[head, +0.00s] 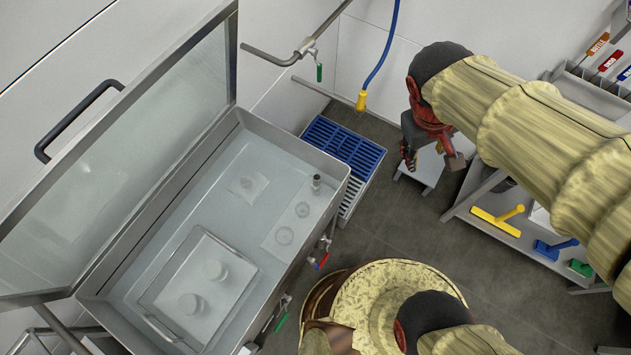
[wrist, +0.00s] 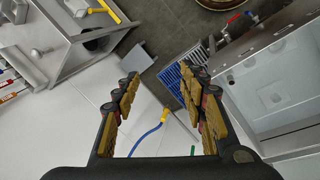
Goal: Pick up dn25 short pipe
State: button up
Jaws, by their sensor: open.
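A small grey metal cylinder (head: 316,182) stands upright on the tank's ledge near its right corner; it looks like the short pipe, though its size cannot be read. It also shows small in the wrist view (wrist: 230,79), at the near corner of the tank. My gripper (head: 432,160) is open and empty, in the air to the right of the tank and well apart from the cylinder.
The open steel tank (head: 232,122) has a raised glass lid (head: 150,140) on its left. A blue hose with yellow nozzle (head: 361,101) hangs near my gripper. A shelf with a yellow tool (head: 495,222) is at right.

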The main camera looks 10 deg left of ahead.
jog(key=w+a+f+n+h, duration=0.4)
jog(key=w+a+f+n, duration=0.25)
jog(key=f, duration=0.35)
jog(key=n+t, duration=1)
jog(key=n, duration=0.8)
send_near(314, 184)
jog(key=w+d, duration=0.1)
jog(key=w+d+f, duration=0.1)
jog(key=d, duration=0.1)
jog(key=shift+w+y, duration=0.25)
jog(key=shift+y, duration=0.05)
jog(key=shift+w+f+n, duration=0.1)
jog(key=shift+f+n, duration=0.1)
jog(key=shift+n, duration=0.05)
jog(key=shift+x, duration=0.95)
jog(key=shift+w+a+r+x, duration=0.1)
jog(key=shift+x, duration=0.8)
jog(key=shift+w+a+r+x, duration=0.1)
jog(key=shift+a+x, duration=0.05)
jog(key=shift+x, duration=0.75)
jog(key=shift+w+a+r+x, duration=0.1)
jog(key=shift+w+x, duration=0.05)
jog(key=shift+x, duration=0.8)
jog(key=shift+c, duration=0.6)
